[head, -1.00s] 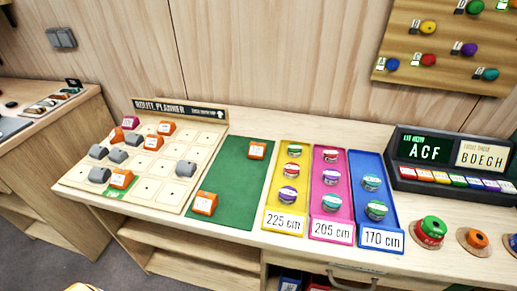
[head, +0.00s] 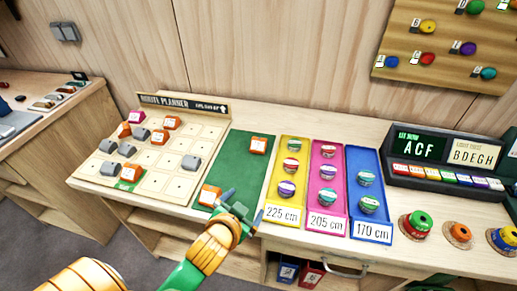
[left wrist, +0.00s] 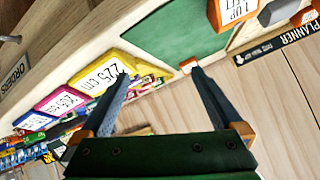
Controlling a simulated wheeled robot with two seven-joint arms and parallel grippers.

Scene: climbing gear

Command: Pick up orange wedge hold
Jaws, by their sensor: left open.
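One orange wedge hold (head: 209,196) with a white label sits at the front left of the green mat (head: 236,170). A second orange wedge hold (head: 259,145) sits at the mat's back right. My left gripper (head: 243,207) is open and empty over the mat's front edge, just right of the front hold and apart from it. In the left wrist view, the open fingers (left wrist: 158,76) have nothing between them, and an orange hold (left wrist: 228,12) is at the top edge. My right gripper is not in view.
The route planner board (head: 150,188) on the left carries several orange and grey holds. Yellow (head: 283,215), pink (head: 326,222) and blue (head: 371,230) trays with round tapes stand right of the mat. A letter display (head: 440,160) and spools (head: 416,224) are farther right.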

